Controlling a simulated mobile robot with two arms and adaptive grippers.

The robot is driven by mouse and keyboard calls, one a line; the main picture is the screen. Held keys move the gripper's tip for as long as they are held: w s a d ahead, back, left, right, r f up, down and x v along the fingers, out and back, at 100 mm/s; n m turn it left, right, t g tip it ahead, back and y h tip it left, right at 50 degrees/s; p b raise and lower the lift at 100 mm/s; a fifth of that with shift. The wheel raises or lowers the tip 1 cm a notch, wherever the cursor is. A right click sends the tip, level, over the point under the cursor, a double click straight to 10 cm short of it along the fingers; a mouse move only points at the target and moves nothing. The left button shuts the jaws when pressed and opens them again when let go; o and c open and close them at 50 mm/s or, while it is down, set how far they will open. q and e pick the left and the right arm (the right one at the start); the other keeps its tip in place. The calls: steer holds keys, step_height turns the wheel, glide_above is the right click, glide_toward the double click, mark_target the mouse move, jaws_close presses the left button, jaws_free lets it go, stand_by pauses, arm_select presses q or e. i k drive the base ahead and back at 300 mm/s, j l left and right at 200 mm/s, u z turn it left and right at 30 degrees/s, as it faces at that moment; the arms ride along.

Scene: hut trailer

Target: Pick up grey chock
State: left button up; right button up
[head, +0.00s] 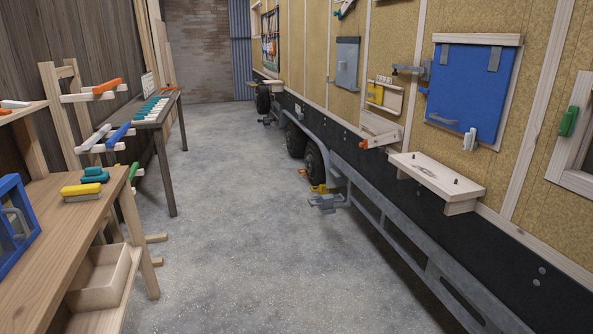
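A small grey object (327,203) sits low by the trailer, just behind the nearest wheel (314,163). It has a flat shape with a darker part on top; from here I cannot tell whether it is the grey chock or a support foot. A yellow-orange piece (320,188) is right beside it, close to the tyre. Another small grey piece (268,120) is low near the far front wheel (262,99), too small to make out. Neither of my grippers is in view.
The concrete floor (235,240) is a clear aisle. A wooden workbench (70,222) and a dark table (152,118) line the left. On the right, a wooden shelf (437,175) juts from the trailer wall above its grey side rail (395,237).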

mark_target(325, 202)
steer(key=i+z, duration=0.25)
steer(key=i, duration=1.55)
